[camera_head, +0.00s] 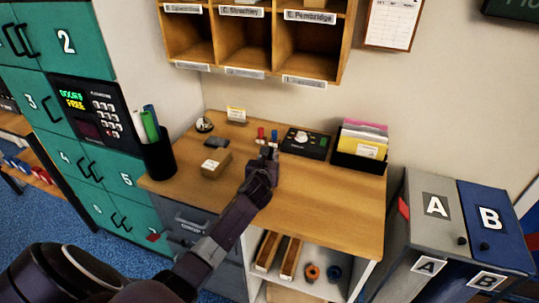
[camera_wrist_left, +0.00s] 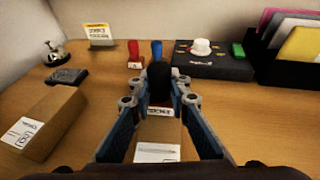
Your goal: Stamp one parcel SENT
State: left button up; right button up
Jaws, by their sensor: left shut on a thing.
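My left gripper (camera_head: 267,156) is over the middle of the wooden desk (camera_head: 330,200). In the left wrist view its two blue-padded fingers (camera_wrist_left: 159,98) are shut on a black-handled stamp (camera_wrist_left: 158,80), with a small printed label below the handle. Under it, between the fingers, shows a brown surface with a white label (camera_wrist_left: 157,153), seemingly a parcel; whether the stamp touches it I cannot tell. A brown parcel (camera_head: 216,163) with a white label lies left of the gripper. A red stamp (camera_head: 261,134) and a blue stamp (camera_head: 274,136) stand behind it. My right gripper is out of view.
A flat dark pad (camera_head: 216,142) and a bell (camera_head: 204,125) are at the back left. A black pen cup (camera_head: 157,155) stands at the left edge. A black box with a white knob (camera_head: 304,141) and a folder holder (camera_head: 361,147) are at the right. The desk's front right is clear.

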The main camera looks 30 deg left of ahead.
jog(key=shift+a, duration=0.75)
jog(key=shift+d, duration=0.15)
pick_arm(q)
jog(key=shift+f, duration=0.3)
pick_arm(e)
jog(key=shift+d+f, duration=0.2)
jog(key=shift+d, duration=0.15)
pick_arm(q)
jog(key=shift+f+b, duration=0.35)
jog(key=shift+b, duration=0.05)
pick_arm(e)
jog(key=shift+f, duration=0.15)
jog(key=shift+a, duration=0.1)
